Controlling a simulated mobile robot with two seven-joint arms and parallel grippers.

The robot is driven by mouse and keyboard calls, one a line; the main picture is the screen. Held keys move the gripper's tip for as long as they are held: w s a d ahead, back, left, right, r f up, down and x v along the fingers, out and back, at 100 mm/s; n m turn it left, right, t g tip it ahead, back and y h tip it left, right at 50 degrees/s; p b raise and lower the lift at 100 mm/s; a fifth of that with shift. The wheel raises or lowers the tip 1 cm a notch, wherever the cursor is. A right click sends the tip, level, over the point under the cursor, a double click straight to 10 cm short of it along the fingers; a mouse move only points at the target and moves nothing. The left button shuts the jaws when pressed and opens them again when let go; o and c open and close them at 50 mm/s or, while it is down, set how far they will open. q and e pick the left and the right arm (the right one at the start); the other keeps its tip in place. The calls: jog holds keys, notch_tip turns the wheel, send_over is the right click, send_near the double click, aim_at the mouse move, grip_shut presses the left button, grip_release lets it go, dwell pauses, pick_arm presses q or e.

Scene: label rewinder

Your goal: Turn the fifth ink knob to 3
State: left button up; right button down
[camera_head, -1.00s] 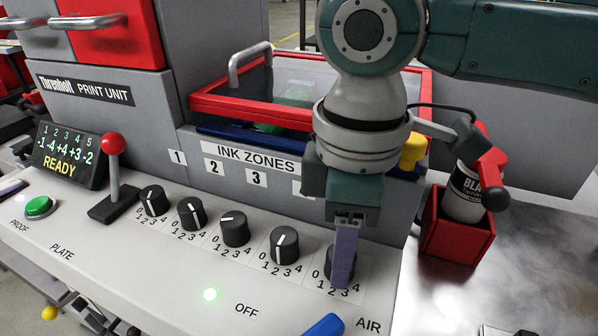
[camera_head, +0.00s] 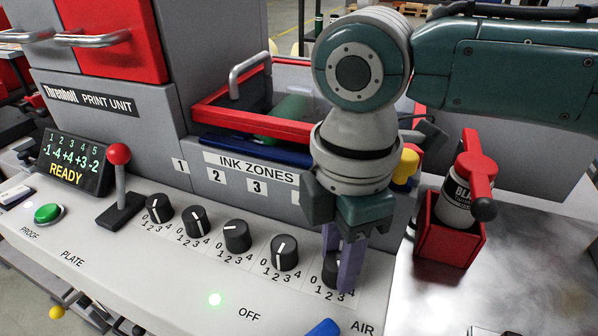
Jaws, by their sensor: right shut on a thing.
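A row of black ink knobs with white pointer lines and scales marked 0 to 4 runs along the sloped panel. The fifth ink knob (camera_head: 331,270) is at the right end, partly hidden behind my fingers. My right gripper (camera_head: 342,272) points down over it, its purple fingers shut on the knob. Its pointer is hidden, so I cannot read its setting. The fourth knob (camera_head: 285,253) stands just left of my fingers. The display (camera_head: 75,163) shows 1 to 5 above -1, -4, +4, +3, -2 and READY. My left gripper is not in view.
A red-knobbed lever (camera_head: 120,185) and a green button (camera_head: 48,213) are at the left of the panel. A black-labelled bottle (camera_head: 459,202) stands in a red holder (camera_head: 450,240) at the right. A blue handle (camera_head: 322,328) is at the front edge.

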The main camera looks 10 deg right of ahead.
aim_at(338, 261)
dwell(0.3)
jog(key=c, duration=0.5)
grip_release()
notch_tip(338, 261, up, 10)
jog(key=shift+b, duration=0.3)
